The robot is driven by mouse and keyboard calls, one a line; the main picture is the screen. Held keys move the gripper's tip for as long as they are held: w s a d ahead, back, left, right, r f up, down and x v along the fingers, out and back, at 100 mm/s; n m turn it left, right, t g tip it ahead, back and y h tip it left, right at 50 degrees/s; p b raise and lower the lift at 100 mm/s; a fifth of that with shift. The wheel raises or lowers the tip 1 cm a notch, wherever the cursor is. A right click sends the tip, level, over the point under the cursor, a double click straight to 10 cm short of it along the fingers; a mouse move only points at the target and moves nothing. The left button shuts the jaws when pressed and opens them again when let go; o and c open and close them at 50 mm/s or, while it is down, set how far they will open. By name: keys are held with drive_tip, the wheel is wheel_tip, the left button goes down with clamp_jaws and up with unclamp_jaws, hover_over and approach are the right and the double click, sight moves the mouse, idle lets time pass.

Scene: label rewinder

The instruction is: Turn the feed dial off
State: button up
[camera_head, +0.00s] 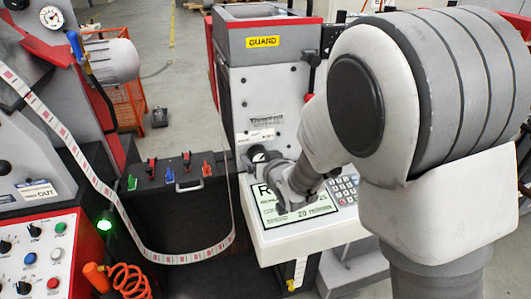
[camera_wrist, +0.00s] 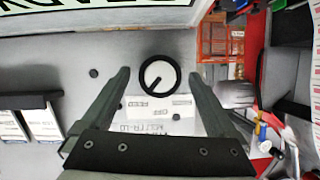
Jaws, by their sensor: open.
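The feed dial (camera_wrist: 171,82) is a black ring-shaped knob on the grey machine front. In the wrist view it sits near the middle, its short pointer slanting to the lower left. A white label plate (camera_wrist: 160,108) with upside-down print lies just below it there. My gripper (camera_wrist: 158,76) is open, with one finger on each side of the dial and a visible gap to both. I cannot tell how far the fingertips stand off the panel. In the head view my wrist and gripper (camera_head: 270,162) reach the machine front above the screen and largely hide the dial.
A tilted screen (camera_head: 300,208) and keypad (camera_head: 343,190) lie just under my wrist. A yellow GUARD sign (camera_head: 263,42) is above. A black box (camera_head: 180,205) with coloured levers and a looping label web (camera_head: 120,205) stand to the left. A red-edged button panel (camera_head: 35,260) is lower left.

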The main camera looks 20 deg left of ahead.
drive_tip(key=c, duration=1.4)
drive_tip(key=shift+a+f+n+b, duration=0.1)
drive_tip(key=shift+n+b, duration=0.2)
drive_tip(key=shift+b, duration=0.15)
drive_tip(key=shift+a+n+t+h+b, duration=0.1)
drive_tip(key=shift+n+t+h+b, duration=0.2)
drive_tip(key=shift+n+h+b, duration=0.3)
drive_tip(key=shift+n+t+h, duration=0.4)
drive_tip(key=shift+n, duration=0.4)
drive_tip(key=shift+s+a+n+t+h+p, duration=0.1)
drive_tip(key=shift+n+t+h+p, duration=0.35)
drive_tip(key=shift+n+p, duration=0.55)
